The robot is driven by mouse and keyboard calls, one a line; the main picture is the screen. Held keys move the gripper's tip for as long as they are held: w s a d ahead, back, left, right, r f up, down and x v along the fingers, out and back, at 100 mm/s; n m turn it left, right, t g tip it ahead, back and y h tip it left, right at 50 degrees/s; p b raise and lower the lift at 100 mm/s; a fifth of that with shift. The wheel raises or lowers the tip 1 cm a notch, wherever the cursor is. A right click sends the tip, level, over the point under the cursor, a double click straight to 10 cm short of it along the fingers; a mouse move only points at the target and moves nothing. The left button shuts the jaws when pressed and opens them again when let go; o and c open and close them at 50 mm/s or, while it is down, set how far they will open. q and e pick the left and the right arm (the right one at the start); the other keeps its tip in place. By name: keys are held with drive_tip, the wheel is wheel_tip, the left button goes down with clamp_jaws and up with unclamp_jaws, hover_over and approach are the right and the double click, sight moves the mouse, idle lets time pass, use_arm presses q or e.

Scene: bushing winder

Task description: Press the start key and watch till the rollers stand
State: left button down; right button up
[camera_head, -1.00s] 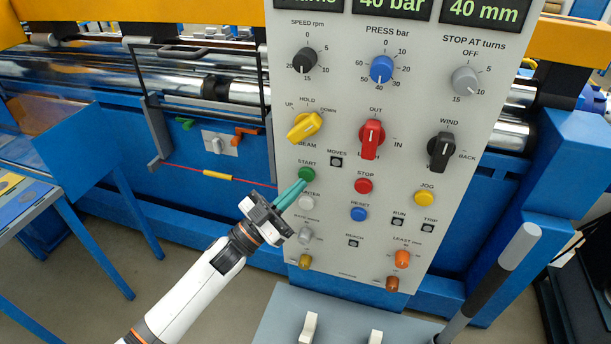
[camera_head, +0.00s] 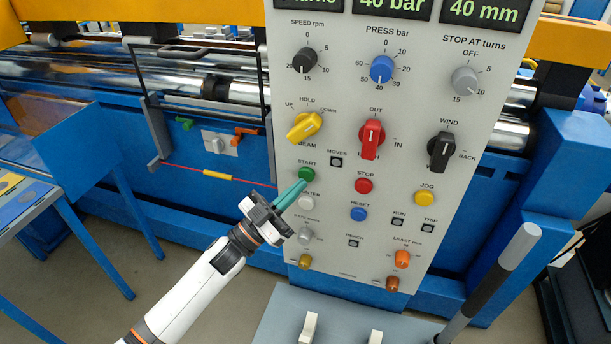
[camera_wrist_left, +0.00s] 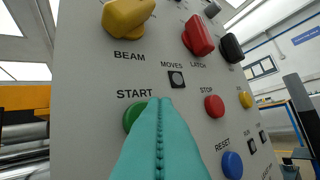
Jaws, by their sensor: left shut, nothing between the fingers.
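The green start key (camera_head: 307,174) sits on the grey control panel (camera_head: 330,215), under the label START. My left gripper (camera_head: 303,184) has its green fingers shut and empty, with the tips at the lower left edge of the key. In the left wrist view the fingertips (camera_wrist_left: 160,104) cover part of the green start key (camera_wrist_left: 132,115); whether they touch it I cannot tell. The steel rollers (camera_head: 240,92) lie across the blue machine behind the panel; whether they turn I cannot tell. My right gripper is not in view.
The red stop key (camera_head: 363,185) is right of the start key, and the white counter key (camera_head: 306,201) is just below it. The yellow beam knob (camera_head: 305,127) is above. A grey lever (camera_head: 490,280) rises at the lower right.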

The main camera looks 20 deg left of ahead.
use_arm(q)
drive_tip(key=shift+w, duration=0.15)
drive_tip(key=shift+w, duration=0.3)
